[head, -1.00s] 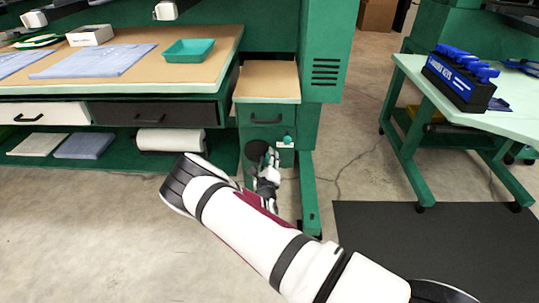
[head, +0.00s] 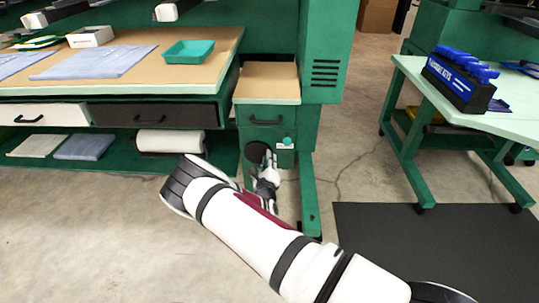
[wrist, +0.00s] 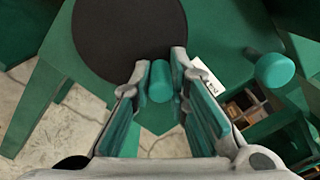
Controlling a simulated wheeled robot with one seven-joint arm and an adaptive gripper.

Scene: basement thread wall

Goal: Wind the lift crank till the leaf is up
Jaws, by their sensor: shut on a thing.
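The lift crank shows as a round black disc (head: 256,154) low on the front of the green cabinet, and it fills the top of the wrist view (wrist: 120,35). Its teal cylindrical handle (wrist: 160,82) stands between my fingers in the wrist view. My gripper (wrist: 161,70) is shut on this handle, with one finger on each side. In the head view my gripper (head: 269,166) is in front of the disc and partly covers it. A leaf may be the brown-topped surface (head: 268,80) above the crank; I cannot tell its state for sure.
A separate teal knob (wrist: 275,70) sits right of the crank, beside a white label (wrist: 208,75). A green post and foot (head: 310,200) stand close on the right. The workbench (head: 130,90) is at left, a table (head: 500,120) at right.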

